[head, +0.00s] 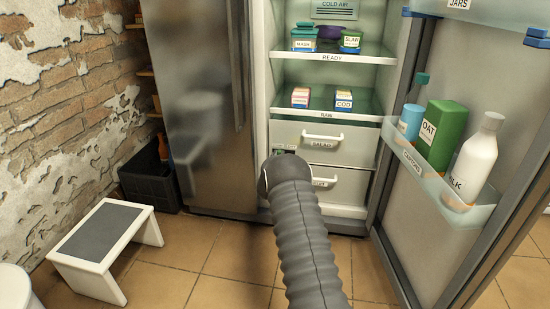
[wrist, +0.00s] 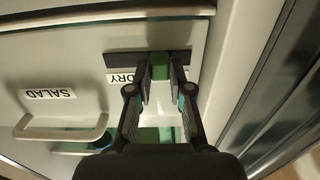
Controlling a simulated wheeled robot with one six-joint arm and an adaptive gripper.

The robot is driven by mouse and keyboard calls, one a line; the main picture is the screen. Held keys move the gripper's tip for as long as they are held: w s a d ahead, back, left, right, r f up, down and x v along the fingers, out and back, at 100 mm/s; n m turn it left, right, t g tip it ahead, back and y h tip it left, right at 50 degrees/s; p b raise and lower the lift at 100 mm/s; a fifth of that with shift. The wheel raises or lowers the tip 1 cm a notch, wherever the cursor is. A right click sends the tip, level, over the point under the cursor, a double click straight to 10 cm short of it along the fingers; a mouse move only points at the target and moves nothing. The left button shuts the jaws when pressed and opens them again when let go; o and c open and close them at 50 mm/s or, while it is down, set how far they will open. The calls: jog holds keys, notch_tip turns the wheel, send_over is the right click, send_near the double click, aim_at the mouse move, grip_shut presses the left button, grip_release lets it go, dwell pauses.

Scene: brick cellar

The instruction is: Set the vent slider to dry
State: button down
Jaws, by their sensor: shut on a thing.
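The vent slider's green knob (wrist: 160,69) sits in a dark slot (wrist: 118,59) on the white drawer front in the wrist view. My gripper (wrist: 160,78) is shut on the knob, one finger on each side. A label reading DRY (wrist: 121,76) lies by the left part of the slot, partly covered by the left finger. The knob is to the right of this label in the picture. Any label behind the right finger is hidden. In the head view my arm hides the gripper and most of the slider.
The salad drawer (head: 352,146) has a white handle (wrist: 60,128). Shelves with boxes (head: 344,101) and tubs (head: 304,40) are above. The open fridge door (head: 420,215) with a milk bottle (head: 478,160) stands right. A stool (head: 105,240) and a black crate (head: 150,180) are left.

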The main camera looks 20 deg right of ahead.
jog(key=s+d, duration=0.1)
jog(key=d+b, duration=0.1)
jog(key=s+d, duration=0.1)
jog(key=d, duration=0.1)
jog(key=shift+s+b, duration=0.35)
jog(key=shift+b, duration=0.05)
jog(key=shift+d, duration=0.1)
jog(key=c, duration=1)
grip_release()
jog(key=shift+s+d, duration=0.1)
jog(key=shift+d, duration=0.05)
jog(key=shift+c, duration=0.2)
jog(key=v, duration=1.2)
